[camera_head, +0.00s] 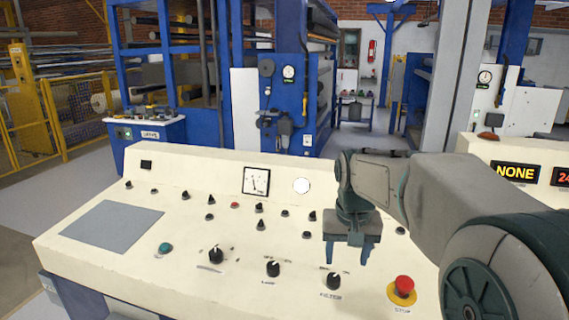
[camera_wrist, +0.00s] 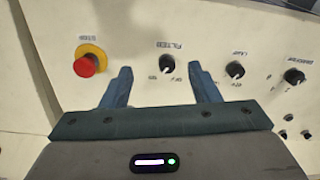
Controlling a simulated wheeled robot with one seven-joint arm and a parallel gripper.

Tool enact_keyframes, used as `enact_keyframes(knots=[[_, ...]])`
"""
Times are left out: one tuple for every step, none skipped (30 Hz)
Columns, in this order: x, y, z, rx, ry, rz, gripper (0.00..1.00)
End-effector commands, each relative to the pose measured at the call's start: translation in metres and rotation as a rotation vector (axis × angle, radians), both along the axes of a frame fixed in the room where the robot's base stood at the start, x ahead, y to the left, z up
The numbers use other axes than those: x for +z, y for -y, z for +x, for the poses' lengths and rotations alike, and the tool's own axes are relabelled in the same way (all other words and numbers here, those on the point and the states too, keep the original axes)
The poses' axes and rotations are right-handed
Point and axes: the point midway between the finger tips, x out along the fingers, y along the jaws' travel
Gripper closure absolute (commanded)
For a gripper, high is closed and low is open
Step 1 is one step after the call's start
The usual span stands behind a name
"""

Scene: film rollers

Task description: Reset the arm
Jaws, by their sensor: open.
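My gripper (camera_head: 348,258) hangs over the right part of the cream control panel (camera_head: 130,262), pointing down, with its two fingers apart and nothing between them. In the wrist view my gripper (camera_wrist: 165,88) shows both blue-grey fingertips spread. The black filter knob (camera_head: 333,281) lies just in front of the fingers in the head view; it also shows in the wrist view (camera_wrist: 167,63), beyond the gap between the fingertips. The fingers appear apart from it. My arm reaches in from the lower right.
A red stop button (camera_head: 404,284) on a yellow base sits right of the filter knob. The lamp knob (camera_head: 273,268), another black knob (camera_head: 215,255) and a green button (camera_head: 165,248) lie to the left. A gauge (camera_head: 256,181) and small switches stand behind. Blue machinery (camera_head: 290,80) rises beyond.

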Motion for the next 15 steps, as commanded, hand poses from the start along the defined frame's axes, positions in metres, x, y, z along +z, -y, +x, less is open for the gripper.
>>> enact_keyframes(knots=[[-0.001,0.0,-0.02,0.009,0.014,0.0,0.45],[-0.002,0.0,-0.031,0.016,0.021,0.0,0.45],[-0.005,0.0,-0.045,0.025,0.031,0.0,0.45],[-0.007,0.001,-0.056,0.032,0.039,-0.001,0.45],[-0.01,0.001,-0.067,0.038,0.046,0.0,0.45],[-0.014,0.001,-0.081,0.045,0.056,-0.001,0.45],[-0.018,0.001,-0.091,0.053,0.063,0.0,0.45],[-0.022,0.001,-0.102,0.059,0.07,-0.001,0.45],[-0.027,0.001,-0.114,0.067,0.079,-0.001,0.45],[-0.031,0.001,-0.124,0.072,0.086,-0.002,0.45],[-0.035,0.001,-0.132,0.077,0.092,-0.002,0.45],[-0.041,0.001,-0.143,0.084,0.098,-0.002,0.45],[-0.044,0.001,-0.15,0.089,0.104,-0.002,0.45],[-0.048,0.001,-0.156,0.093,0.108,-0.002,0.45],[-0.052,0.001,-0.163,0.097,0.113,-0.003,0.45]])
